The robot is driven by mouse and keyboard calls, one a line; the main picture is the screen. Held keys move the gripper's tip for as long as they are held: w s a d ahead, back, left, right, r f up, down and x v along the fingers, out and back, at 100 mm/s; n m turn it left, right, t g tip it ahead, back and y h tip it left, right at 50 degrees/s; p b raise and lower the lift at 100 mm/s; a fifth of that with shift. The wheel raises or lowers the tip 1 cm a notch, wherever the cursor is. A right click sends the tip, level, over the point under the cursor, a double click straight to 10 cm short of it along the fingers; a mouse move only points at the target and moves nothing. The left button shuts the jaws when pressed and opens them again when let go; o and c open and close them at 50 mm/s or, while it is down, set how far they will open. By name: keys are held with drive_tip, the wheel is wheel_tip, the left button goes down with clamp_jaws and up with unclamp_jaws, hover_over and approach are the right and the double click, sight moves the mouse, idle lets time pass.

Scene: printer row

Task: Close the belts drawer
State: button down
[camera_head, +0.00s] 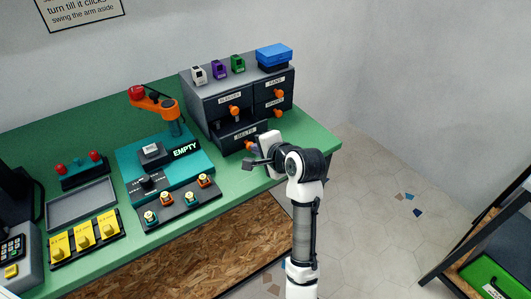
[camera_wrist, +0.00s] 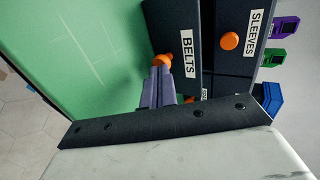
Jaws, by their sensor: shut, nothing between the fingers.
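The belts drawer (camera_head: 236,136) is the lower left drawer of a dark grey cabinet. It stands out from the cabinet, with a dark gap showing above its labelled front in the head view. In the wrist view its front (camera_wrist: 188,25) carries the BELTS label and an orange knob (camera_wrist: 162,60). My gripper (camera_wrist: 160,70) is shut and empty, its fingertips right at the knob. I cannot tell whether they touch it. In the head view my wrist hides part of the drawer's right side.
The sleeves drawer (camera_head: 221,102) is above, with its own orange knob (camera_head: 234,111). Small cartridges and a blue box (camera_head: 274,55) stand on the cabinet. A teal machine marked EMPTY (camera_head: 186,148) with an orange arm stands to the left. Green bench surface lies before the drawer.

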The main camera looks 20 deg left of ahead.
sight(246, 132)
drive_tip(key=shift+w+a, duration=0.15)
drive_tip(key=shift+a, duration=0.05)
drive_tip(key=w+a+p, duration=0.1)
drive_tip(key=a, duration=0.1)
drive_tip(key=w+a+p, duration=0.1)
drive_tip(key=w+a, duration=0.1)
drive_tip(key=w+a+p, duration=0.2)
drive_tip(key=shift+a+r, duration=0.1)
drive_tip(key=shift+a, duration=0.2)
drive_tip(key=shift+d, duration=0.1)
